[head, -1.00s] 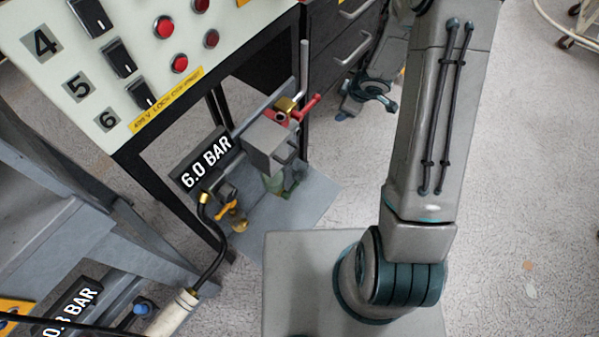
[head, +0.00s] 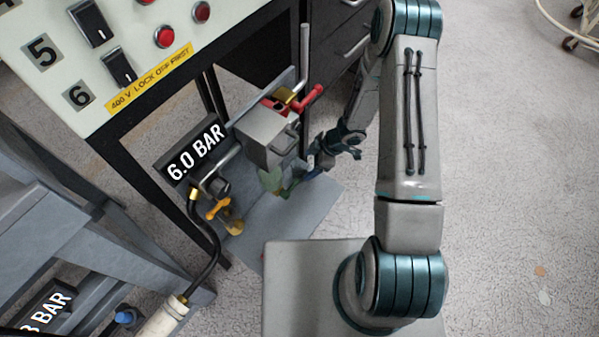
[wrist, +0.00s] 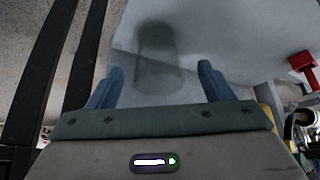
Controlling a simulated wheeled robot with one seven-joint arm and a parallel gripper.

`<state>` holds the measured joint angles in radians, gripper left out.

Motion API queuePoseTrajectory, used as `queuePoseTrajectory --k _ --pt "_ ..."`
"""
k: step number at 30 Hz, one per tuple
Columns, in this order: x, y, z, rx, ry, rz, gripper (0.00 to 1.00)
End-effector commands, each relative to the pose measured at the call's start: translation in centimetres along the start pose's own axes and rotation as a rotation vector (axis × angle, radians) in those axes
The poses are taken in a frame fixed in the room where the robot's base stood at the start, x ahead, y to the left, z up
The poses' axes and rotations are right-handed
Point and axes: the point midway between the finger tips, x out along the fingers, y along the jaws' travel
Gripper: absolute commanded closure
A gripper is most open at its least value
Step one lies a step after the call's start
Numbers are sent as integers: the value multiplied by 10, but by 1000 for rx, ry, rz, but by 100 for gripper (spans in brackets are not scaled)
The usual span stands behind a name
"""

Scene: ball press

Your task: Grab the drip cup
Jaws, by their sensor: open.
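The drip cup (wrist: 160,60) looks like a translucent grey-green cup in the wrist view, standing on a pale grey surface. It lies ahead of and between my blue fingertips. In the head view the cup (head: 270,181) shows as a small greenish shape below the grey block, partly hidden. My gripper (wrist: 160,82) is open, its two fingers spread wider than the cup, with nothing visibly held. In the head view my gripper (head: 293,186) comes in low from the right, close beside the cup. I cannot tell whether a finger touches it.
The grey block (head: 266,138) hangs above the cup, with a red handle (head: 306,99) and a brass padlock (head: 288,95). A 6.0 BAR display (head: 195,150), yellow valve (head: 220,208) and black hose (head: 212,250) are at left.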

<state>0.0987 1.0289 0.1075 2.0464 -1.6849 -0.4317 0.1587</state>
Motion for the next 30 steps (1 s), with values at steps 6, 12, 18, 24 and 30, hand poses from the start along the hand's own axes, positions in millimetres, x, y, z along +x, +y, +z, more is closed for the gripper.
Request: queuePoseTrajectory --k 6,12,18,24,30 --pt "14 0 0 -1 1 -1 25" --pt "44 3 3 -1 1 -1 25" --pt "58 3 2 -1 -2 1 25" --pt "57 3 1 -1 -1 1 36" --pt "57 3 1 -1 -1 1 73"
